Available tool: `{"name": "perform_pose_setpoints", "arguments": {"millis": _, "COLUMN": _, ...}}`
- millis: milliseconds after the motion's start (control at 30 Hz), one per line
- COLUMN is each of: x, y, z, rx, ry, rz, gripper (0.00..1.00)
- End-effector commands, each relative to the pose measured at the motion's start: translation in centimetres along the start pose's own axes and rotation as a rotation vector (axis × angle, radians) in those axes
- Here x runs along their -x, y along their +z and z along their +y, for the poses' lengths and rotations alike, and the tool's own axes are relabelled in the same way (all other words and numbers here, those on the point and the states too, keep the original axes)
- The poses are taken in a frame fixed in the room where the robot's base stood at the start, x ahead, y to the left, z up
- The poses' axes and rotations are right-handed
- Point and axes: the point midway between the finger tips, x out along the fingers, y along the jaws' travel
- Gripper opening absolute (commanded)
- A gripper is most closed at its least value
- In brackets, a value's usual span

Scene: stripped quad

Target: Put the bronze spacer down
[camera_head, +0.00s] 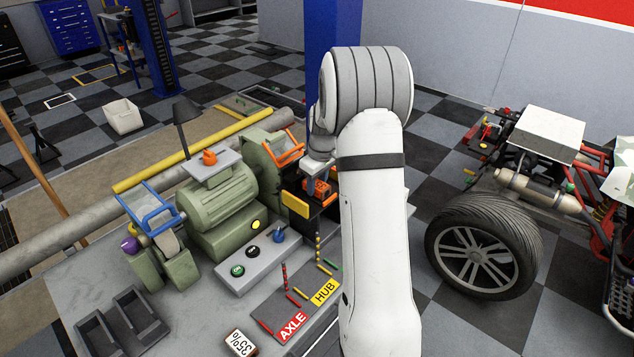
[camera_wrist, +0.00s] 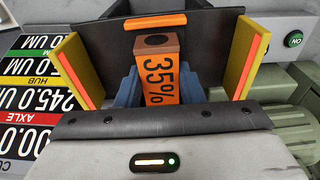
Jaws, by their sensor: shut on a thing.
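My gripper (camera_wrist: 160,95) has blue fingers shut around an orange-bronze block, which I take to be the bronze spacer (camera_wrist: 165,68). The block is marked 35% and has a dark oval on its top face. In the head view my gripper (camera_head: 318,190) is low over the bench's back right, beside the green machine, and the block shows as a small orange patch. Yellow plates with orange edges stand on both sides, apart from the block, and a dark panel is behind it. I cannot tell whether the block touches anything below.
A wheel (camera_head: 483,245) stands right.

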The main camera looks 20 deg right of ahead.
Motion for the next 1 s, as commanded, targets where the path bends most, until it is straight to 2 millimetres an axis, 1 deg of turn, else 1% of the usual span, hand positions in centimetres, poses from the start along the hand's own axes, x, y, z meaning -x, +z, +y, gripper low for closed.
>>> {"name": "perform_pose_setpoints", "arguments": {"millis": 367, "x": -0.68, "y": 0.03, "z": 0.03, "rx": 0.001, "ry": 0.002, "rz": 0.002, "gripper": 0.00}}
{"name": "perform_pose_setpoints", "arguments": {"millis": 400, "x": -0.68, "y": 0.06, "z": 0.01, "rx": 0.001, "ry": 0.001, "rz": 0.001, "gripper": 0.36}}
{"name": "perform_pose_setpoints", "arguments": {"millis": 600, "x": -0.60, "y": 0.05, "z": 0.01, "rx": 0.001, "ry": 0.001, "rz": 0.001, "gripper": 0.52}}
{"name": "perform_pose_setpoints", "arguments": {"millis": 667, "x": -0.60, "y": 0.05, "z": 0.01, "rx": 0.001, "ry": 0.001, "rz": 0.001, "gripper": 0.56}}
{"name": "perform_pose_setpoints", "arguments": {"millis": 1000, "x": -0.60, "y": 0.05, "z": 0.01, "rx": 0.001, "ry": 0.001, "rz": 0.001, "gripper": 0.56}}
